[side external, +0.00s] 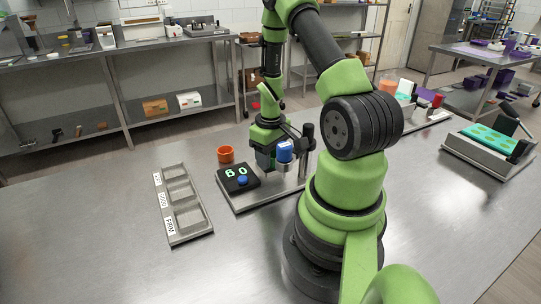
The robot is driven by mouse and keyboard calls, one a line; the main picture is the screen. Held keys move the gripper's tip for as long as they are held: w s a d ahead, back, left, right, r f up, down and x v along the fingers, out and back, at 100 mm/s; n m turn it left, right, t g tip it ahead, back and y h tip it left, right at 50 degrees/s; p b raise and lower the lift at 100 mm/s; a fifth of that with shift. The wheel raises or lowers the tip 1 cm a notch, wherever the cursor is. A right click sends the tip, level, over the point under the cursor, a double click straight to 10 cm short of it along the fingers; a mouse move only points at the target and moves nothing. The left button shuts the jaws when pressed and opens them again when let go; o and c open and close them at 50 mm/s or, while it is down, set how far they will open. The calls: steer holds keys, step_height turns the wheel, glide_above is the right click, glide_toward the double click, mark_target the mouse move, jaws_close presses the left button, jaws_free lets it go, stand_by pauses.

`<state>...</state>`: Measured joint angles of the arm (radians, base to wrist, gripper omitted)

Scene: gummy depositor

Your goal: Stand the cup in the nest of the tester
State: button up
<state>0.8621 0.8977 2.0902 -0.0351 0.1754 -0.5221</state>
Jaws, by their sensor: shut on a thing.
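The tester (262,200) is a grey plate on the table with a dark display box reading what looks like 60, a blue button (242,181) and a dark post (307,140). A pale ring, apparently its nest (292,166), shows beside the post. A blue cup (285,152) with a pale mark near its top is upright just above or in this ring; I cannot tell which. My gripper (273,158) points down and is shut on the blue cup from its left side. The fingertips are mostly hidden.
An orange cup (226,154) stands on the table behind the display. A grey tray (190,238) with three labelled compartments lies at the left. A device with a teal mould (490,142) stands far right. The front left of the table (90,250) is clear.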

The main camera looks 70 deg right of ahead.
steer(key=shift+r, duration=0.35)
steer(key=shift+f, duration=0.15)
steer(key=shift+f, duration=0.45)
steer(key=o, duration=1.2)
steer(key=shift+c, duration=0.2)
steer(key=shift+o, duration=0.9)
steer(key=shift+d+r, duration=0.1)
steer(key=shift+r, duration=0.35)
step_height(320, 180, up, 9)
steer(key=shift+r, duration=0.15)
